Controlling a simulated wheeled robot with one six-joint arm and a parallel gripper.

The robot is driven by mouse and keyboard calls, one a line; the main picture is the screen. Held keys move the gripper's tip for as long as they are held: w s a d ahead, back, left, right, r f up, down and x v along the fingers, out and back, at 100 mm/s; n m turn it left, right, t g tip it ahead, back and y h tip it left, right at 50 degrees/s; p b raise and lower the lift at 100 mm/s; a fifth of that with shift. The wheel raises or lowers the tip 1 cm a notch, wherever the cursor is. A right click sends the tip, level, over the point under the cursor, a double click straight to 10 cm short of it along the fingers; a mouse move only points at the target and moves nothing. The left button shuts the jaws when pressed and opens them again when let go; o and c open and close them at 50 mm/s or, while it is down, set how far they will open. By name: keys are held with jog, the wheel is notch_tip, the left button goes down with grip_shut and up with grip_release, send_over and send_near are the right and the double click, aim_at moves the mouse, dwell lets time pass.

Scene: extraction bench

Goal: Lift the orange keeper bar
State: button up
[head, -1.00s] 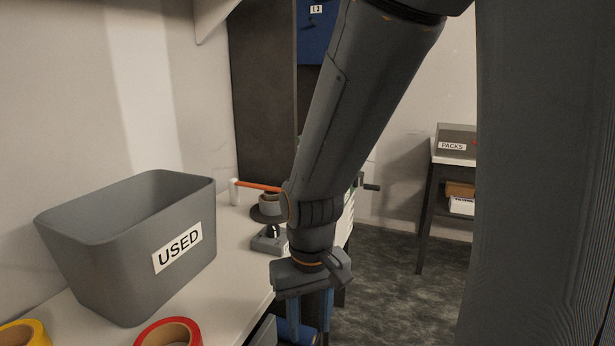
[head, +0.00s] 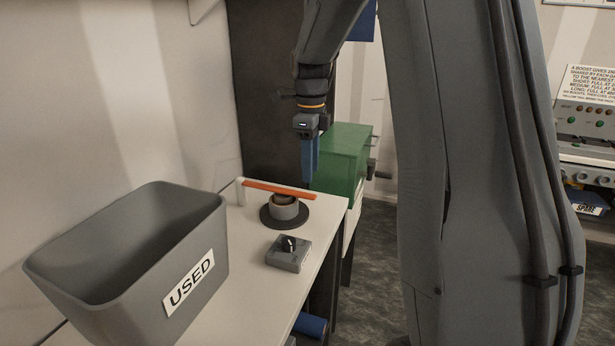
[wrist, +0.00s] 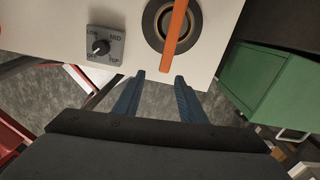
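The orange keeper bar (head: 279,190) lies level over a round grey socket (head: 285,208) on the white bench. Its left end meets a white post (head: 240,191). In the wrist view the bar (wrist: 175,35) runs up and down across the ringed socket (wrist: 154,22). My gripper (head: 310,176) points down with blue fingers, above and near the bar's right end in the head view. In the wrist view my gripper (wrist: 160,78) shows its two fingertips apart with nothing between them. The bar's near end lies just beyond the fingertips.
A dial box (head: 289,253) sits on the bench in front of the socket. A grey USED bin (head: 130,262) stands at the left. A green box (head: 343,160) is behind my gripper. The bench's right edge (head: 325,262) drops to the floor.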

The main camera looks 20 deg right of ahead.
aim_at(311, 195)
jog(key=shift+w+d+r+m, duration=0.1)
jog(key=shift+w+d+m, duration=0.1)
jog(key=shift+w+m, duration=0.3)
notch_tip(311, 195, down, 6)
jog(key=shift+s+d+r+p, duration=0.1)
jog(key=shift+s+d+p, duration=0.05)
jog(key=shift+p, duration=0.85)
jog(key=shift+f, duration=0.85)
grip_shut()
